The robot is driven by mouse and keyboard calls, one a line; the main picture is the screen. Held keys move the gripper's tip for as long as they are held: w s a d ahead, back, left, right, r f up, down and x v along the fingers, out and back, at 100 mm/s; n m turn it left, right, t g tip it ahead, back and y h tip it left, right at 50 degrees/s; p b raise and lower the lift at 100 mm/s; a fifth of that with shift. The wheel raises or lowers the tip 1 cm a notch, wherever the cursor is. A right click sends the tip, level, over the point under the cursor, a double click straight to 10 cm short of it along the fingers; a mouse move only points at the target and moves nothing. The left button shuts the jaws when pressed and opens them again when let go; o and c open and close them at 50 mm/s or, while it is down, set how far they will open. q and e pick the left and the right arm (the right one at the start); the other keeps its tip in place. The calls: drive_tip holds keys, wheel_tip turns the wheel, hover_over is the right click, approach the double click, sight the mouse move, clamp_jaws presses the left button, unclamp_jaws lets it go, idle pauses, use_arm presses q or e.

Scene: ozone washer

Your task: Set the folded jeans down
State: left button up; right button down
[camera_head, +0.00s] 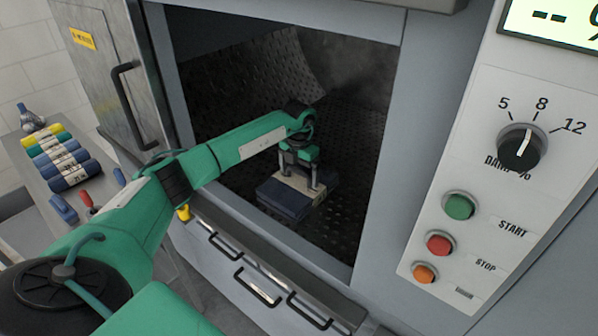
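The folded jeans (284,203) are a dark blue bundle with a pale band around the middle. They are inside the washer's dark perforated drum (351,130), seen through the open doorway. My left gripper (301,187) reaches in from above, with its fingers at the pale band on either side. It appears shut on the bundle. I cannot tell whether the bundle touches the drum floor. My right gripper is not in view.
A control panel with a dial (521,147) and several buttons is at right. A side table at left holds rolled bundles (62,163) and small tools. Drum room is free right of the jeans.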

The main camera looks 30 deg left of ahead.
use_arm(q)
drive_tip(key=shift+r, duration=0.1)
wheel_tip(320, 180, up, 12)
drive_tip(key=b, duration=0.4)
drive_tip(key=shift+b, duration=0.3)
idle(0.3)
